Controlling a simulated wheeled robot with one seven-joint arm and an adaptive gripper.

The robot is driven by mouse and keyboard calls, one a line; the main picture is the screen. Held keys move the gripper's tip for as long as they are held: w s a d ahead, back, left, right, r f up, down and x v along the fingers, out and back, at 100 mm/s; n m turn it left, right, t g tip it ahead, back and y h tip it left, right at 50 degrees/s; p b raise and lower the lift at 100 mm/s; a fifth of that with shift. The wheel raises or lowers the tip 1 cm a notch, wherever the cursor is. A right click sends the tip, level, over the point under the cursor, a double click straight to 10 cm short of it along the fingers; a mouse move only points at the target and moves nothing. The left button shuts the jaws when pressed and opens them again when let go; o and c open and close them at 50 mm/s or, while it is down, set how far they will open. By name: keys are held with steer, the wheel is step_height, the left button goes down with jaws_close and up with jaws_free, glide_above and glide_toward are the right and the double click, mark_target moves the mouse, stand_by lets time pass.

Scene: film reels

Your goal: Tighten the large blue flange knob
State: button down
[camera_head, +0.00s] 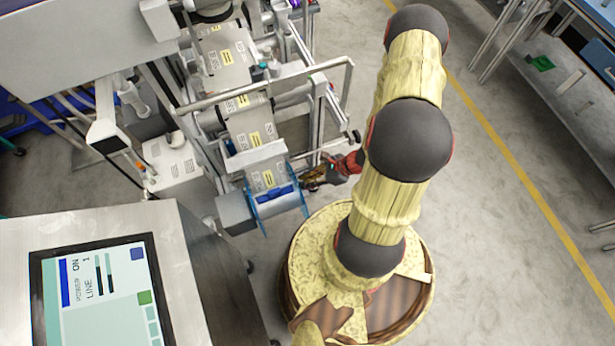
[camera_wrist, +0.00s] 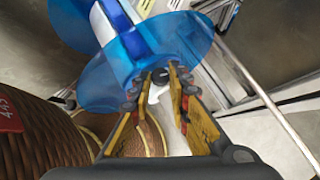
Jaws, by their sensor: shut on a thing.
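The large blue flange (camera_head: 299,203) is a translucent blue disc at the near end of the film reel on the machine. In the wrist view the flange (camera_wrist: 104,77) fills the upper left. A small dark knob (camera_wrist: 160,75) shows at its hub, between my fingertips. My gripper (camera_head: 306,181) reaches it from the right side in the head view. In the wrist view my gripper (camera_wrist: 160,77) has its yellow-lined fingers on either side of the knob, closed on it. The fingers hide part of the knob and hub.
A second blue disc (camera_head: 252,212) is at the reel's other end. The labelled film (camera_head: 243,128) runs up through the metal frame (camera_head: 340,95) above. A control screen (camera_head: 105,295) stands at the lower left. Open floor (camera_head: 490,240) lies on the right.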

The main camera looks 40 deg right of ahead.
steer(key=c, duration=1.8)
jaws_free()
steer(key=shift+o, duration=0.7)
